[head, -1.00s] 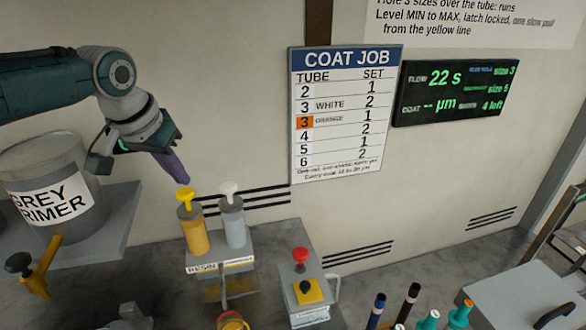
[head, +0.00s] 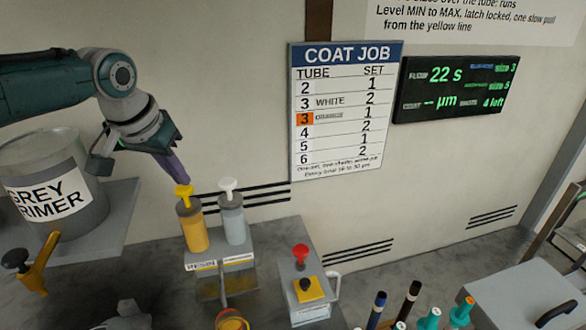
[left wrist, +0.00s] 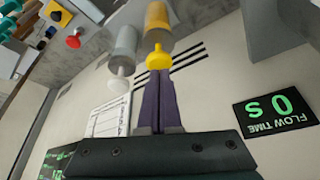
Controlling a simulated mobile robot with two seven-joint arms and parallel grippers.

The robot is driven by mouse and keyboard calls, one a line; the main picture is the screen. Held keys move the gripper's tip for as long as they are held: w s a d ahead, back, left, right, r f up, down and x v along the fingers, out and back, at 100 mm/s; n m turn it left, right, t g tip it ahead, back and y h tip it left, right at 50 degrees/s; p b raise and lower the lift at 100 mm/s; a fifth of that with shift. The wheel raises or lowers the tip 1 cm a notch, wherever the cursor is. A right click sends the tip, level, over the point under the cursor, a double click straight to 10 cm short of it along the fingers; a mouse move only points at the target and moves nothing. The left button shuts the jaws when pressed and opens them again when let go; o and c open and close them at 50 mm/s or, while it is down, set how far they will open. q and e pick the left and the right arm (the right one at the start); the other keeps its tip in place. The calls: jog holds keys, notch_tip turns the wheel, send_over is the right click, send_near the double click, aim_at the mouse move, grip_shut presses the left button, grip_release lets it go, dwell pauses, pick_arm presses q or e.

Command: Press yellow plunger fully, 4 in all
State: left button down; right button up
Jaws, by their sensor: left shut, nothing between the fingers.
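The yellow plunger (head: 184,192) has a yellow knob on a stem that stands up out of a yellow cylinder (head: 194,232). My left gripper (head: 182,178) is shut and empty, its purple fingers pointing down at the knob from just above. In the left wrist view the closed fingertips (left wrist: 158,72) meet the yellow knob (left wrist: 158,56) in the picture; I cannot tell whether they touch. A white plunger (head: 228,186) stands raised in a grey cylinder (head: 232,222) beside the yellow one. My right gripper is not in view.
A grey primer bucket (head: 60,185) stands on a shelf at the left. A box with a red button (head: 300,252) stands right of the cylinders. A COAT JOB board (head: 345,115) and a display (head: 455,90) reading "22 s" and "4 left" hang on the wall.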

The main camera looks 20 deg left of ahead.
pick_arm(q)
jog(key=shift+f+b, duration=0.95)
jog(key=shift+f, duration=0.35)
jog(key=shift+r, duration=0.15)
jog(key=shift+r+p, duration=1.7)
jog(key=shift+p, duration=0.25)
jog(key=shift+r, duration=0.1)
notch_tip(320, 180, up, 6)
jog(key=p, duration=0.6)
